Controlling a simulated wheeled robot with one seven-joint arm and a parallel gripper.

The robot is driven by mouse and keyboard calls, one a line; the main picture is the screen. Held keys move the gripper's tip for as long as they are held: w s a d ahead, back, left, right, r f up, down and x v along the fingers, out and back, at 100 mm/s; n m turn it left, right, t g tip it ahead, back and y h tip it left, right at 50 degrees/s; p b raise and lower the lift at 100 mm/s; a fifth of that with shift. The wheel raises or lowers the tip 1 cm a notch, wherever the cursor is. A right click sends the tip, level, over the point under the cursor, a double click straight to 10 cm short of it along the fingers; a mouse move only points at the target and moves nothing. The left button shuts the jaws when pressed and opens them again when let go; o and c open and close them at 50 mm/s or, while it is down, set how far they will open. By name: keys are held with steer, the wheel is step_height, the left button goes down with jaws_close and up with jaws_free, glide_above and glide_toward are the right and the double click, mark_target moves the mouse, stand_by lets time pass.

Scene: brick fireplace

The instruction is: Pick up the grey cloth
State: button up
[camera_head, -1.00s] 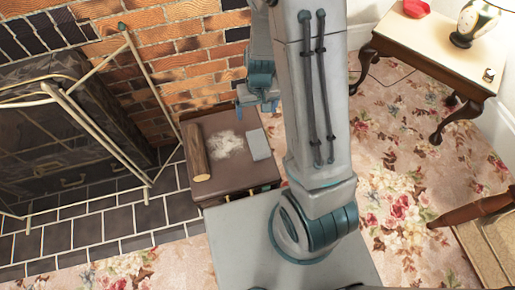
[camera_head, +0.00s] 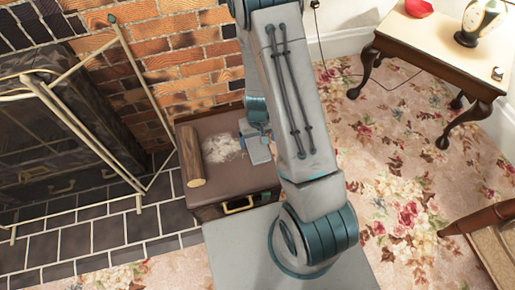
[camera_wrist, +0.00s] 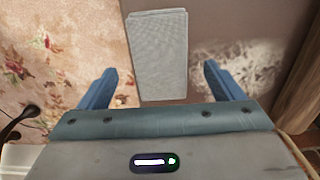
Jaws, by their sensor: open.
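The grey cloth (camera_wrist: 159,58) is a flat, folded rectangle lying on the brown chest (camera_head: 215,180) near its right edge. In the wrist view it lies ahead of my gripper (camera_wrist: 160,88), centred between the two blue fingers. The fingers are wide apart with nothing held. In the head view my gripper (camera_head: 257,140) is over the right part of the chest top, and the cloth (camera_head: 260,155) is partly hidden by it. I cannot tell how high the gripper is above the cloth.
A log (camera_head: 191,155) and a pale ash-like patch (camera_head: 222,147) lie left of the cloth on the chest. A fireplace screen (camera_head: 130,75) stands left. A side table (camera_head: 440,45) with a vase (camera_head: 482,20) and red bowl (camera_head: 418,8) stands right. Floral carpet (camera_head: 385,150) lies between.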

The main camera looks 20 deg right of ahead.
mark_target(257, 145)
steer(key=f+b, duration=0.1)
steer(key=f, duration=0.1)
steer(key=f+b, duration=0.1)
steer(key=f, duration=0.2)
steer(key=shift+w+a+b, duration=0.1)
steer(key=shift+w+b, duration=0.1)
steer(key=shift+b, duration=0.1)
steer(key=c, duration=1.1)
steer(key=shift+o, duration=0.2)
steer(key=shift+r, duration=0.1)
steer(key=shift+r+p, duration=0.4)
steer(key=shift+r, duration=0.05)
step_height(257, 145, up, 4)
steer(key=shift+f+p, duration=0.1)
steer(key=shift+p, duration=0.95)
steer(key=s+r+p, duration=0.5)
steer(key=s, duration=0.4)
steer(key=shift+s+r+p, duration=0.3)
steer(key=shift+r+p, duration=0.05)
steer(key=shift+p, duration=0.05)
